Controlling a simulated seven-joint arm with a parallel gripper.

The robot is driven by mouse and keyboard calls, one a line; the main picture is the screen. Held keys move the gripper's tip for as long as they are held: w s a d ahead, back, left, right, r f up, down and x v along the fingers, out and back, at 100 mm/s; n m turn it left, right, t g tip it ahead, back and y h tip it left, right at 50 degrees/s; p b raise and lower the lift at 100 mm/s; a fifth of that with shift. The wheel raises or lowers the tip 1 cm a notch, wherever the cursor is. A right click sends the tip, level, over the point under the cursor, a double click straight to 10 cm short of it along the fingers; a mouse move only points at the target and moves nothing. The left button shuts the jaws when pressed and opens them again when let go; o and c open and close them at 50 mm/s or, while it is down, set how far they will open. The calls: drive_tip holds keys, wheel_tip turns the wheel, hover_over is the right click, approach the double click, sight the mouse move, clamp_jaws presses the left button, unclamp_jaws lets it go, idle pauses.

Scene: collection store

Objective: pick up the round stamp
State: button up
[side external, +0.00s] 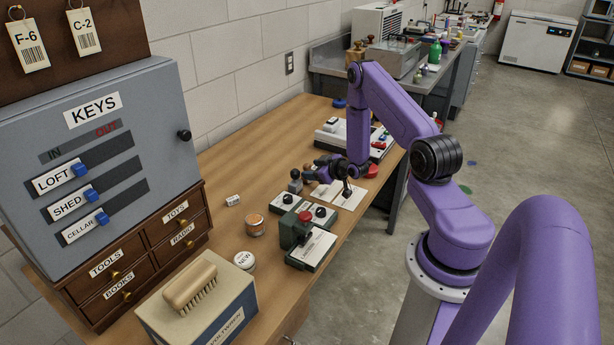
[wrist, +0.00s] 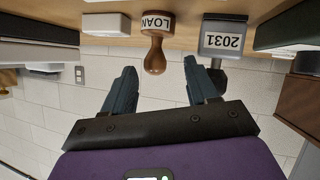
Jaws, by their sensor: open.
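The round stamp, with a brown wooden handle and a LOAN label (wrist: 155,52), stands upright on the bench; the wrist view is upside down, so it hangs from the top there. In the side view it seems to be the small brown piece (side external: 308,172), partly hidden beside my gripper. My gripper (wrist: 160,85) is open and empty, fingers pointing level toward the stamp. The handle lies between the finger lines but beyond the tips, apart from them. In the side view my gripper (side external: 322,169) is low over the bench. A grey stamp marked 2031 (wrist: 222,42) stands close beside the round one.
A white card (side external: 350,198) lies by my gripper. The wall bounds the bench.

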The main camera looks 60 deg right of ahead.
sight(310, 168)
drive_tip(key=x, duration=0.3)
drive_tip(key=shift+d, duration=0.35)
drive_tip(key=shift+x, duration=0.8)
drive_tip(key=shift+c, duration=0.3)
drive_tip(key=c, duration=1)
